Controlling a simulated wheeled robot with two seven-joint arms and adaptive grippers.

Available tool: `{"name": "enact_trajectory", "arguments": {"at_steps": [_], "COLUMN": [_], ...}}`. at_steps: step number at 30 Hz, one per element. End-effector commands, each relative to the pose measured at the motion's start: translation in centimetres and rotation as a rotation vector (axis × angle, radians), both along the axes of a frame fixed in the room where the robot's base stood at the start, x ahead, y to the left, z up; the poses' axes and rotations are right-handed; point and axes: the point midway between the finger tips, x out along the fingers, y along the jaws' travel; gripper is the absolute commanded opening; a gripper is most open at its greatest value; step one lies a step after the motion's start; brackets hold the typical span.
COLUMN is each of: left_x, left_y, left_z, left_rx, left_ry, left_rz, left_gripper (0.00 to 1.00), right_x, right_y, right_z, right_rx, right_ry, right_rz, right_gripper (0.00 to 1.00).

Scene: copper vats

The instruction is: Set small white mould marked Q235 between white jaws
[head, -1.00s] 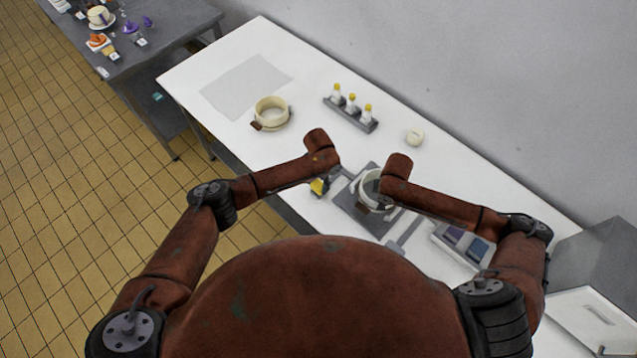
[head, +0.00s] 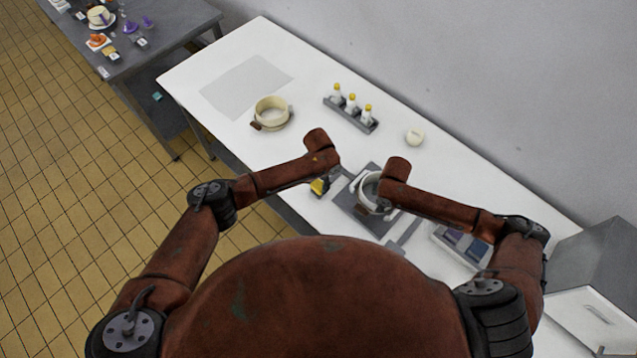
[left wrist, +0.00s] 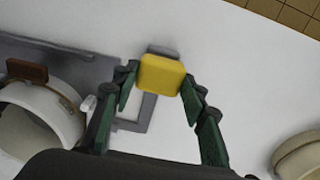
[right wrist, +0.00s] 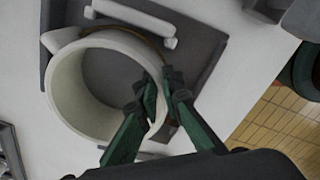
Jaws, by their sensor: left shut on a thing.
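The white ring-shaped mould (head: 367,190) sits on the grey jaw fixture (head: 352,207); it also shows in the left wrist view (left wrist: 22,128) and right wrist view (right wrist: 66,92). No Q235 marking is readable. One white jaw (right wrist: 140,22) lies beside the mould, with a small gap visible. The opposite jaw is not clear. My right gripper (right wrist: 162,85) has its fingers on either side of the mould's wall; whether they grip it is unclear. My left gripper (left wrist: 160,82) is shut on the yellow handle (left wrist: 160,73) at the fixture's end.
A cream mould with brown grips (head: 270,112) stands further left. A rack of yellow-capped bottles (head: 351,113) and a round white object (head: 414,137) stand toward the wall. A tray with dark blocks (head: 462,243) lies to the right. The front-left table edge is near my left arm.

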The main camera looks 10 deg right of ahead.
Motion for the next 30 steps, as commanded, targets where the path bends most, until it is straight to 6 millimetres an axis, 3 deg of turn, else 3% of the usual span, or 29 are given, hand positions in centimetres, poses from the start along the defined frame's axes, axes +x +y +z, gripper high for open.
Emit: {"name": "enact_trajectory", "arguments": {"at_steps": [7,17,23,30], "left_x": [-0.2,-0.2,-0.2,-0.2], "left_y": [0.2,0.2,0.2,0.2], "left_z": [-0.3,-0.3,-0.3,-0.3], "left_rx": [0.003,0.003,0.003,0.003], "left_ry": [0.005,0.005,0.005,0.005], "left_rz": [0.002,0.002,0.002,0.002], "left_gripper": [0.16,0.16,0.16,0.16], "right_x": [0.0,-0.1,0.0,-0.1], "right_y": [0.0,0.0,0.0,0.0], "right_z": [0.0,0.2,2.9,8.0], "right_rx": [0.000,0.000,0.000,-0.001], "right_ry": [0.000,0.002,-0.002,-0.003], "right_rz": [0.000,0.000,0.000,0.001], "right_gripper": [0.25,0.26,0.26,0.26]}}
